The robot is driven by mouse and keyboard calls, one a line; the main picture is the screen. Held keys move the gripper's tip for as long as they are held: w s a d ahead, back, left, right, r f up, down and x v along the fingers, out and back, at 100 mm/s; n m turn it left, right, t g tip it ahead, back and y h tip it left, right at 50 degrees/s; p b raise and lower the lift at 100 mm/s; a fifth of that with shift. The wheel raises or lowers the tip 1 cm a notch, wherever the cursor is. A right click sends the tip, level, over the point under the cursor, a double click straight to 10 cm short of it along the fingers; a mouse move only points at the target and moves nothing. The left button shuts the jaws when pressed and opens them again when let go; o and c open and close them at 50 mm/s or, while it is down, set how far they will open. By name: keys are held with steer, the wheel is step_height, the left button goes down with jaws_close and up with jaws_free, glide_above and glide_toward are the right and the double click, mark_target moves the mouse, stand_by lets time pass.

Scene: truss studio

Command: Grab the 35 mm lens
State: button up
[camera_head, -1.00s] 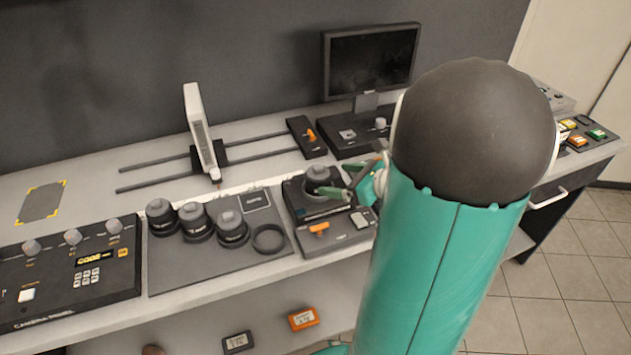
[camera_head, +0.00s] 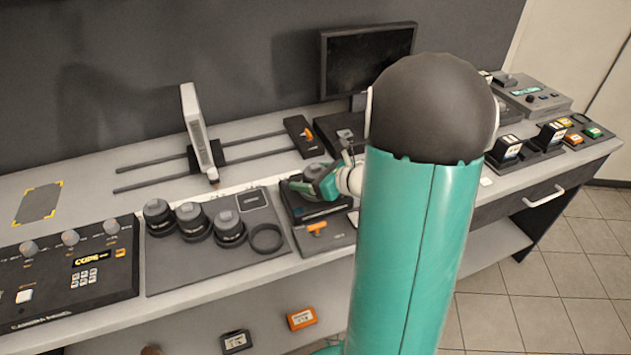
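Three dark cylindrical lenses stand upright in a row on a grey mat (camera_head: 190,265): a left lens (camera_head: 158,216), a middle lens (camera_head: 191,220) and a right lens (camera_head: 229,228). Their markings are too small to read, so I cannot tell which is the 35 mm one. My gripper (camera_head: 304,187), with green fingers, is right of the mat, over a dark device (camera_head: 316,213) with an orange lever. The fingers hide most of the device's round top part. Whether they are open, or touch that part, I cannot tell.
An empty ring (camera_head: 267,238) lies on the mat beside the right lens. A control panel (camera_head: 70,265) is on the left. A white upright unit (camera_head: 198,130) stands on rails behind the mat. A monitor (camera_head: 367,62) stands at the back. My arm covers the bench's right middle.

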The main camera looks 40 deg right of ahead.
mark_target(315, 166)
steer(key=c, duration=1.1)
steer(key=shift+r, duration=0.2)
steer(key=shift+r, duration=0.2)
step_height(315, 166, up, 3)
steer(key=shift+f, duration=0.1)
steer(key=s+a+r, duration=0.4)
steer(key=s+r, duration=0.5)
steer(key=s, duration=0.4)
steer(key=shift+s+r, duration=0.15)
steer(key=shift+r, duration=0.1)
